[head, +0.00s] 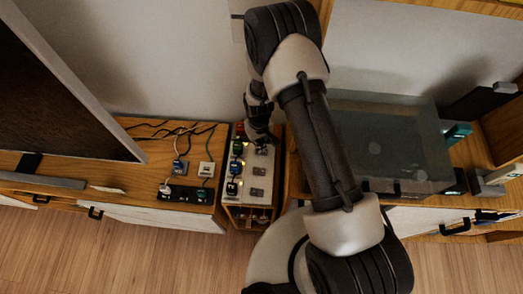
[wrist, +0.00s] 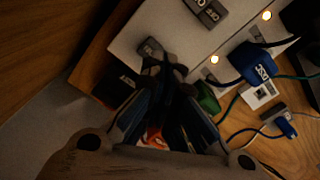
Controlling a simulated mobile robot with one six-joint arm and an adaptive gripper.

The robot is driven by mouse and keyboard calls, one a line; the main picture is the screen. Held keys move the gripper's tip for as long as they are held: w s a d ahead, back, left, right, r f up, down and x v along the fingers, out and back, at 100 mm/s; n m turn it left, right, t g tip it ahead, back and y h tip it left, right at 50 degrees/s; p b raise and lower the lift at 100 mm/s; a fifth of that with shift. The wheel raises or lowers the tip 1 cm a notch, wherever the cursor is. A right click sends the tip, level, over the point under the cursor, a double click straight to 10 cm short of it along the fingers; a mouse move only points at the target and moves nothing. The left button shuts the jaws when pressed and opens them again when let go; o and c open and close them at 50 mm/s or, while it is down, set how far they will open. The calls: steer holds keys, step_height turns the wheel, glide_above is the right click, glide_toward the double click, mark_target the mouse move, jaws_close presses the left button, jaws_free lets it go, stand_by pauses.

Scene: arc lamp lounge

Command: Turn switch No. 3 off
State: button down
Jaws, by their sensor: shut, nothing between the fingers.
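The pale switch panel (head: 246,172) lies on the wooden cabinet, with a column of grey rocker switches. One rocker (head: 258,171) and another (head: 257,193) show below my gripper in the head view. My gripper (wrist: 166,68) is shut and empty, its fingertips over or against a grey rocker (wrist: 150,48) that they partly cover; contact cannot be told. Another rocker (wrist: 206,11) lies farther up the panel in the wrist view. I cannot read which rocker is No. 3.
A blue plug (wrist: 252,62) and a green plug (wrist: 207,97) stand along the panel's side, with cables. A black power strip (head: 190,194) with several leads lies left of the panel. A large glass-like box (head: 392,145) stands to the right, and a dark screen (head: 55,100) to the left.

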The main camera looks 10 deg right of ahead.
steer(key=shift+f+b, duration=1.1)
steer(key=shift+f, duration=0.55)
stand_by(0.5)
steer(key=shift+r, duration=0.15)
steer(key=shift+r+p, duration=2.3)
steer(key=shift+r, duration=1.1)
